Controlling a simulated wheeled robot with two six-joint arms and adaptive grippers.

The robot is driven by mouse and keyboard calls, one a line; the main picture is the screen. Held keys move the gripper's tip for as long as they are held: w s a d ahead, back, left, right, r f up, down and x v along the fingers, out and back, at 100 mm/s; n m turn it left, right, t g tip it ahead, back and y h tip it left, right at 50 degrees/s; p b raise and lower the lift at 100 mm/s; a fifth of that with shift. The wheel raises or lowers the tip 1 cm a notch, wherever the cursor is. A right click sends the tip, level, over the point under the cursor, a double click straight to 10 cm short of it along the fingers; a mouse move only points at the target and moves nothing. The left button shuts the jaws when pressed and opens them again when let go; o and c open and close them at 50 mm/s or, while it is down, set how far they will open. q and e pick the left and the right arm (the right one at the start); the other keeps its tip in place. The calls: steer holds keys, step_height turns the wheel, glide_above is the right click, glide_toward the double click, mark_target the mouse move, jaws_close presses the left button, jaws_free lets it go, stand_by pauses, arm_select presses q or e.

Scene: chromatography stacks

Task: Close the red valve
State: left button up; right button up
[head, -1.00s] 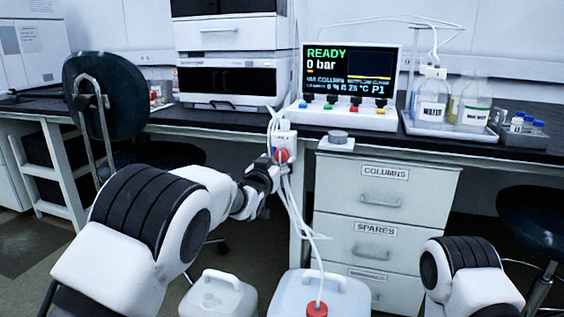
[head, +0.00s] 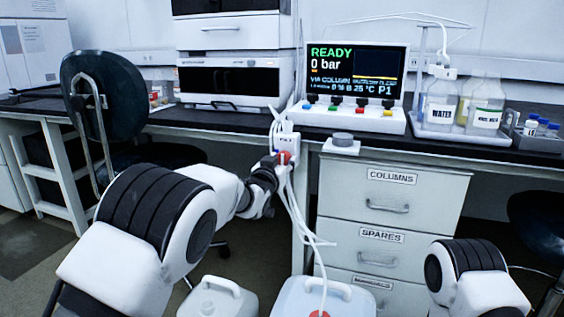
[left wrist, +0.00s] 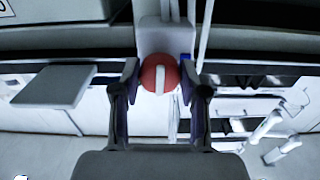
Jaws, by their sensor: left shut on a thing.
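The red valve (head: 285,156) is a round red knob on a white block (head: 287,140) at the front edge of the bench. In the left wrist view the red valve (left wrist: 158,74) carries a white bar that runs up and down in the picture. My left gripper (left wrist: 159,76) has one finger on each side of the knob and is shut on it. In the head view my left gripper (head: 268,170) reaches the valve from the lower left and hides part of it. My right gripper is out of view.
White tubes (head: 296,215) hang below the valve towards a jug (head: 318,294) on the floor. A second jug (head: 219,297) stands left of it. Drawers (head: 385,235) are right of the valve. The display (head: 356,72) reads READY, 0 bar. A chair (head: 105,105) stands left.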

arm_select(q)
steer(key=m+p, duration=0.1)
steer(key=m, duration=0.2)
steer(key=shift+m+p, duration=0.35)
steer(key=shift+m, duration=0.05)
steer(key=m, duration=0.4)
steer(key=shift+p, duration=0.35)
steer(key=m, duration=0.5)
steer(key=shift+a, duration=0.1)
steer(key=m+b, duration=0.1)
steer(key=m, duration=0.3)
steer(key=shift+m, duration=0.4)
steer(key=shift+r, duration=0.1)
steer(key=o, duration=1.1)
